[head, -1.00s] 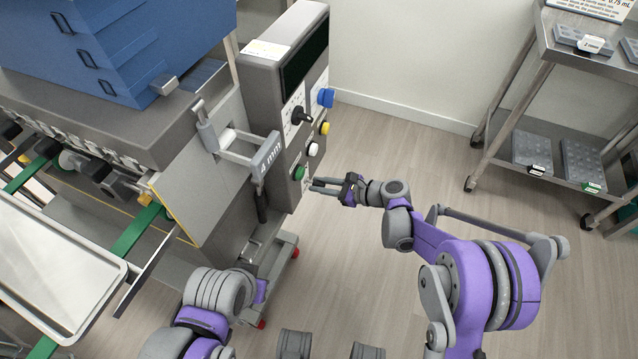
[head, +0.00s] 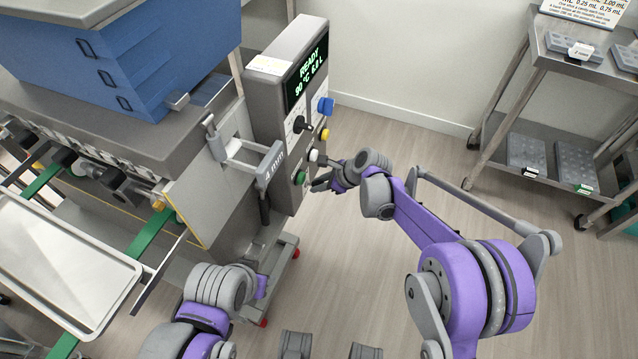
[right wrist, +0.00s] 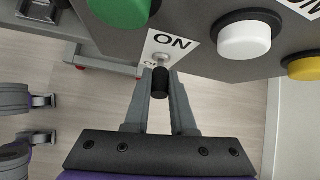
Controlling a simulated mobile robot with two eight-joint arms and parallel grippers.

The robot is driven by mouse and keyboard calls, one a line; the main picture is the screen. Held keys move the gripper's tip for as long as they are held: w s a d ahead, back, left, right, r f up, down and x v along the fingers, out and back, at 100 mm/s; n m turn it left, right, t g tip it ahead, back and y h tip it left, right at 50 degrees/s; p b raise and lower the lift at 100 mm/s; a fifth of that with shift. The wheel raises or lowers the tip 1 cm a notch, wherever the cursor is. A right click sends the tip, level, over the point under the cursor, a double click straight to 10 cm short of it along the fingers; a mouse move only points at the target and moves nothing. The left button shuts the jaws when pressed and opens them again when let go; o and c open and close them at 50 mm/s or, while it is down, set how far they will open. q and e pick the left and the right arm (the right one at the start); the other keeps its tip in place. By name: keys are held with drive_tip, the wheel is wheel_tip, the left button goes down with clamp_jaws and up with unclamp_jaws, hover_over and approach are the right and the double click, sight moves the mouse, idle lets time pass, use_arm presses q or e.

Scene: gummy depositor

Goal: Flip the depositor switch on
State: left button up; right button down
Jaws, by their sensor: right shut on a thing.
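The depositor (head: 283,65) is a grey machine with a control panel on its right end. Its display (head: 307,76) is lit with green text that starts with READY. In the right wrist view the small switch (right wrist: 160,84) has a black tip, on a white label (right wrist: 165,47) that reads ON above it. My right gripper (head: 320,182) is at the lower part of the panel; in the right wrist view its fingers (right wrist: 160,90) are closed on the switch from both sides. My left arm shows at the lower left, but its gripper is not in view.
Near the switch are a green button (right wrist: 120,8), a white button (right wrist: 244,39) and a yellow button (right wrist: 305,68). A black knob (head: 301,124) and a blue knob (head: 326,107) sit higher. A grey cart (head: 560,60) stands at the right, with open floor between.

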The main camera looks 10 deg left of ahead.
drive_tip(key=c, duration=0.8)
unclamp_jaws()
drive_tip(key=shift+o, duration=0.2)
drive_tip(key=p+v, duration=0.1)
drive_tip(key=v, duration=1)
drive_tip(key=shift+p, duration=0.35)
